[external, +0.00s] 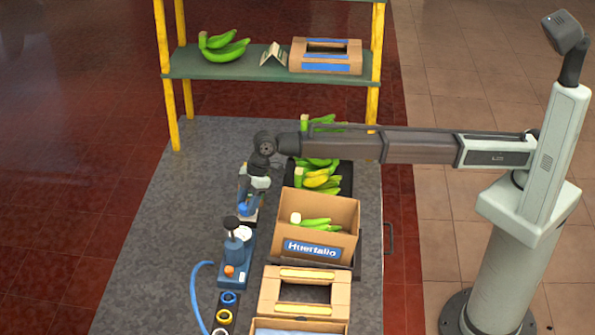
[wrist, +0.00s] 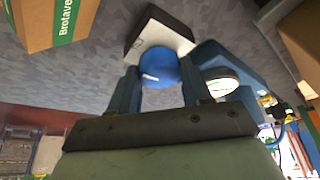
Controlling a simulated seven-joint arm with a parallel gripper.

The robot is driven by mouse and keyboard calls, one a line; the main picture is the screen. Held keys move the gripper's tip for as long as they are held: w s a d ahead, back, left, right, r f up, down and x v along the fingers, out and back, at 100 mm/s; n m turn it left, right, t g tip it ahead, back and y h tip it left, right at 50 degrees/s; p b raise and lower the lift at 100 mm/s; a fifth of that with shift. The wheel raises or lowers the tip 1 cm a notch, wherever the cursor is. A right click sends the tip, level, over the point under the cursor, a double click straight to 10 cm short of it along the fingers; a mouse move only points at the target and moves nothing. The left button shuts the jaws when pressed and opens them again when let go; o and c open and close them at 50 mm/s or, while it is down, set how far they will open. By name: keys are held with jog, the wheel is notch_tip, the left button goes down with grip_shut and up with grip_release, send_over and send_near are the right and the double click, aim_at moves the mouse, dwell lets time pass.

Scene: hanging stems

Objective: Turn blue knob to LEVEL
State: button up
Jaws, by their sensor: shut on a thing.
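The blue knob (wrist: 158,64) sits on a pale block (wrist: 150,32) with dark sides and shows between my fingertips in the wrist view. A short white mark is on the knob's face. My gripper (wrist: 160,80) is shut on the knob, one blue finger at each side. In the external view my gripper (external: 248,206) reaches down to the grey table top, left of the boxes. The knob is mostly hidden there by the fingers. No LEVEL label can be read in either view.
A blue device (external: 235,262) with a dark-topped post and round dial stands just in front of my gripper. The Huertalio carton (external: 345,240) and a dark crate of bananas (external: 345,180) stand to the right. The table's left side (external: 165,230) is clear.

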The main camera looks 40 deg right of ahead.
jog(key=shift+n, duration=0.3)
jog(key=n+g, duration=0.1)
jog(key=n, duration=0.2)
jog(key=shift+w+a+n+g, duration=0.1)
jog(key=shift+w+n+g, duration=0.1)
jog(key=shift+n+g, duration=0.2)
jog(key=n+g+h, duration=0.1)
jog(key=n, duration=0.3)
jog(key=shift+a+n, duration=0.1)
jog(key=shift+n, duration=0.2)
jog(key=n, duration=0.2)
jog(key=n+g+h, duration=0.1)
jog(key=n, duration=0.1)
jog(key=shift+w+a+h, duration=0.1)
jog(key=shift+h, duration=0.2)
jog(key=n, duration=0.2)
jog(key=n+h, duration=0.1)
jog(key=n, duration=0.1)
jog(key=shift+n+g+h, duration=0.3)
jog(key=shift+n, duration=0.3)
jog(key=o, duration=1)
jog(key=shift+o, duration=0.2)
